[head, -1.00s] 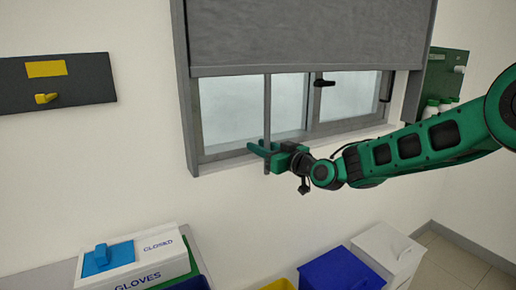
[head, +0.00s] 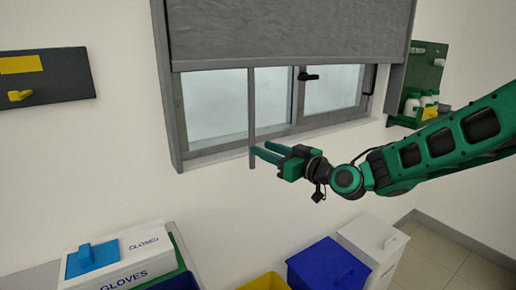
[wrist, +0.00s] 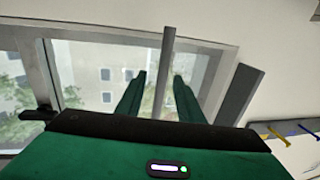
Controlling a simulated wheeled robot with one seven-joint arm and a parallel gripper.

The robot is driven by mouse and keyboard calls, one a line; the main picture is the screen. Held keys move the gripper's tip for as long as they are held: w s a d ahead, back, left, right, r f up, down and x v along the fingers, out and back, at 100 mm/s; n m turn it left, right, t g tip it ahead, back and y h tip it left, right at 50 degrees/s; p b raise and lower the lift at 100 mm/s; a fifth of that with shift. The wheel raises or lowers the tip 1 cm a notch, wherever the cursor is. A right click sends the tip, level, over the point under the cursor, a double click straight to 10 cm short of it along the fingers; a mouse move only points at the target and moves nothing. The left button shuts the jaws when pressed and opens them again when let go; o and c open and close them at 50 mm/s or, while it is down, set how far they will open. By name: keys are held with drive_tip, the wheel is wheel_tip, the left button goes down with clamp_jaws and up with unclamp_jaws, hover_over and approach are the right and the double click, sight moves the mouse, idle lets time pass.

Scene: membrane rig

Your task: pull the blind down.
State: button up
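The grey blind (head: 285,30) hangs over the upper part of the window, with the lower panes uncovered. A thin grey rod (head: 252,110) hangs from its bottom edge to just below the sill. My gripper (head: 264,152) is open near the rod's lower end, its finger tips at or just right of the rod in the head view. In the wrist view, the rod (wrist: 164,70) shows in the gap between the two spread fingers. I cannot tell whether its lower end is between the tips or just beyond them.
The window has a black handle (head: 308,76). A dark panel with a yellow knob (head: 20,95) is on the left wall. A green shelf with bottles (head: 420,100) is at right. Below stand a gloves box (head: 120,262), a blue bin (head: 325,268) and a white bin (head: 372,245).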

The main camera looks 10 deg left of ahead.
drive_tip(key=shift+s+d, duration=0.3)
drive_tip(key=shift+d, duration=0.15)
clamp_jaws()
drive_tip(key=s+d+r+m+t, duration=0.1)
drive_tip(key=s+d+r+t, duration=0.15)
drive_tip(key=r, duration=1.05)
drive_tip(key=s+d+r+m+t, duration=0.1)
drive_tip(key=s+r+t, duration=0.2)
drive_tip(key=r, duration=1)
drive_tip(key=s+a+x, duration=0.1)
drive_tip(key=x, duration=0.9)
drive_tip(key=shift+w+d+f+y, duration=0.1)
drive_tip(key=shift+f+y, duration=0.1)
drive_tip(key=shift+f, duration=0.7)
drive_tip(key=shift+w+d+f+y, duration=0.15)
drive_tip(key=shift+f+y, duration=0.05)
drive_tip(key=shift+f, duration=0.7)
